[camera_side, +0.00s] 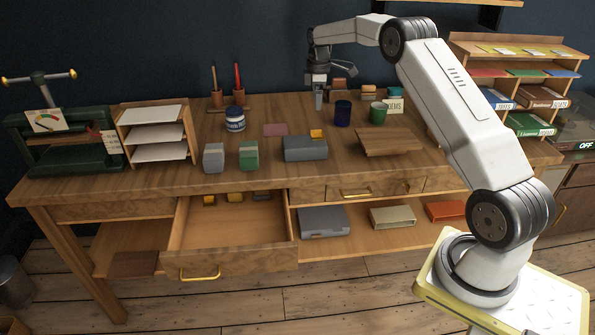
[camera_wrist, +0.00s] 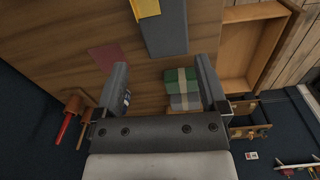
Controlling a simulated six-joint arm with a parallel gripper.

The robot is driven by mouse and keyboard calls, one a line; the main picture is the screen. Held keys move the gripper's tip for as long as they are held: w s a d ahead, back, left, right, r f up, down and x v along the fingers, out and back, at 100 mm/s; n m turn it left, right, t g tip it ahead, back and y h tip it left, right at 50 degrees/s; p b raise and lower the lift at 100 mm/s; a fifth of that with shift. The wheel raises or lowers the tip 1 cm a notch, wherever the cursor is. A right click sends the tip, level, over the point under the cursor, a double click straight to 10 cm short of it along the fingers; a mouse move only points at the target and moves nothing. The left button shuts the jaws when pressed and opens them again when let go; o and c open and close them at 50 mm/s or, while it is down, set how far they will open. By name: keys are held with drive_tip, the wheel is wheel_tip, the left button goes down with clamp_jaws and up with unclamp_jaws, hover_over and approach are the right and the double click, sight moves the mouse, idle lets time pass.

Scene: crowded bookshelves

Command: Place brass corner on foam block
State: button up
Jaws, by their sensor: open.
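A small yellow piece that looks like the brass corner (camera_side: 316,133) is at the back right of a dark grey block (camera_side: 305,150) on the bench. The grey block may be the foam block, but I cannot tell for sure. In the wrist view the yellow piece (camera_wrist: 145,8) overlaps the long side of the grey block (camera_wrist: 168,30) at the top edge. My gripper (camera_side: 319,104) hangs above the back of the bench, behind the grey block. In the wrist view its two fingers (camera_wrist: 163,78) are spread with nothing held between them.
Green and grey banded blocks (camera_side: 249,155) and a white-lidded jar (camera_side: 235,119) stand left of the grey block. A dark blue cup (camera_side: 343,113) and green cup (camera_side: 378,112) stand right. An open drawer (camera_side: 232,225) holds small yellow-and-dark pieces. A mauve sheet (camera_side: 275,130) lies flat.

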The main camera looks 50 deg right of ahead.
drive_tip(key=s+a+m+t, duration=0.15)
drive_tip(key=s+a, duration=0.25)
drive_tip(key=a, duration=0.5)
drive_tip(key=s+a+m, duration=0.3)
drive_tip(key=a, duration=0.6)
drive_tip(key=s+a+f+m, duration=0.1)
drive_tip(key=s+a, duration=0.5)
drive_tip(key=s, duration=0.3)
drive_tip(key=s+a+f+m, duration=0.2)
drive_tip(key=s+a, duration=0.4)
drive_tip(key=s, duration=0.3)
drive_tip(key=shift+s+t, duration=0.35)
drive_tip(key=shift+t, duration=0.1)
drive_tip(key=shift+f+m, duration=0.1)
drive_tip(key=shift+m, duration=0.15)
